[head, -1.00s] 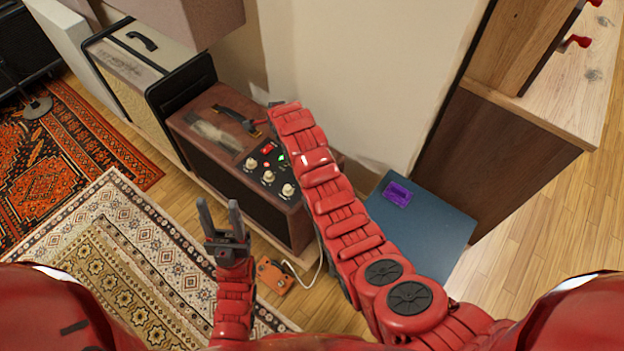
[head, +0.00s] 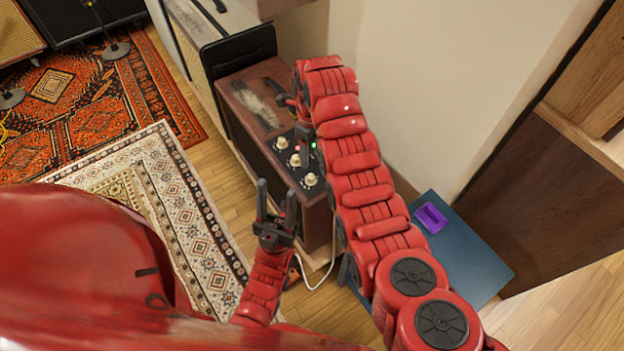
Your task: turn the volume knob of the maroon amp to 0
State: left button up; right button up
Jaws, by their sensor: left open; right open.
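The maroon amp (head: 247,128) stands against the wall, its wood-framed top panel carrying a dark handle. Several pale knobs show on its dark control panel: one (head: 281,142) toward the back, one (head: 295,160) in the middle and one (head: 310,180) nearest me. Their labels are too small to read, so I cannot tell which is the volume knob. My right gripper (head: 291,102) is open above the amp's top, near the back of the panel; my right arm hides part of the amp. My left gripper (head: 276,192) is open and empty, pointing up in front of the amp, below the knobs.
A cream amp with a black side (head: 240,52) stands behind the maroon one. A blue surface (head: 462,255) with a purple object (head: 430,217) lies right of my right arm. A white cable (head: 322,283) runs down by the amp. Rugs (head: 175,180) cover the floor at left.

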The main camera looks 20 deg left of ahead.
aim_at(311, 176)
notch_tip(311, 176, down, 9)
jog(key=shift+s+f+b, duration=0.1)
jog(key=shift+f+b, duration=0.1)
jog(key=shift+b, duration=0.15)
grip_shut()
